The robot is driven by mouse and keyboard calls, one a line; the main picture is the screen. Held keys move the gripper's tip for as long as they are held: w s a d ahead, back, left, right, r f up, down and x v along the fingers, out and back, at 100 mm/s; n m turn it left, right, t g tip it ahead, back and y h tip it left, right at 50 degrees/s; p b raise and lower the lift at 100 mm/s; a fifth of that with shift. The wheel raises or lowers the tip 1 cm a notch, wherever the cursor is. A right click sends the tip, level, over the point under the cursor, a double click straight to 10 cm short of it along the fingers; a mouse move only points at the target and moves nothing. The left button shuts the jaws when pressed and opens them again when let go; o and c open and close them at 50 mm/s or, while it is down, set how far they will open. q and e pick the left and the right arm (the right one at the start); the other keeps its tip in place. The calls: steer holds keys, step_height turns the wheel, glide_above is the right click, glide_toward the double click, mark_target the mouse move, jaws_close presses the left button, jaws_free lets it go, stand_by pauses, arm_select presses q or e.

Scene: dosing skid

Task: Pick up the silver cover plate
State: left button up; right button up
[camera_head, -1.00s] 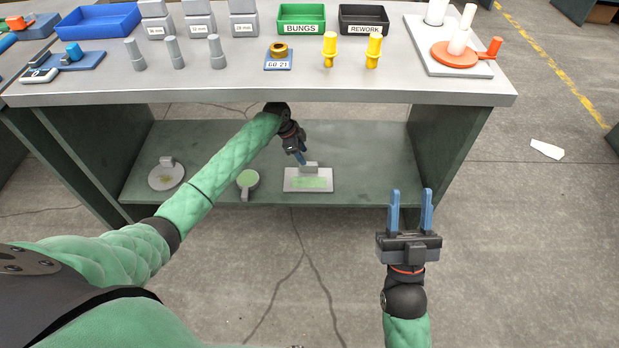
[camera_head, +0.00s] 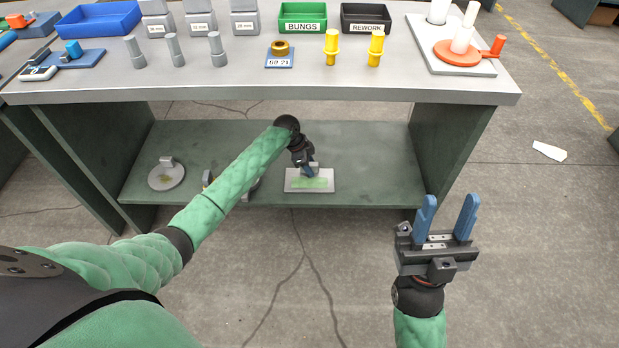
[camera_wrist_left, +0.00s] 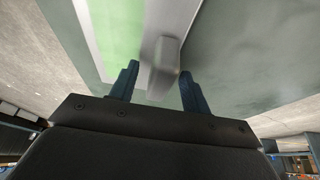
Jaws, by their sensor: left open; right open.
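The silver cover plate (camera_head: 322,187) lies flat on the lower shelf, a rectangle with a green face panel and a raised grey handle block. In the left wrist view its green and silver surface (camera_wrist_left: 118,32) fills the upper left, and the handle block (camera_wrist_left: 165,58) stands between my fingers. My left gripper (camera_head: 309,172) is over the handle and open; it also shows in the left wrist view (camera_wrist_left: 160,88), with a finger on each side of the handle, not closed on it. My right gripper (camera_head: 449,216) is open and empty, in front of the shelf's right end.
A round silver disc with a knob (camera_head: 167,175) lies at the left of the lower shelf (camera_head: 370,155). Another small item beside it is mostly hidden by my left arm. The worktop (camera_head: 250,88) overhangs the shelf, carrying bins and several fittings. The shelf's right side is clear.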

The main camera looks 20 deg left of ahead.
arm_select(q)
jaws_close()
steer(key=shift+r, duration=0.1)
stand_by(0.4)
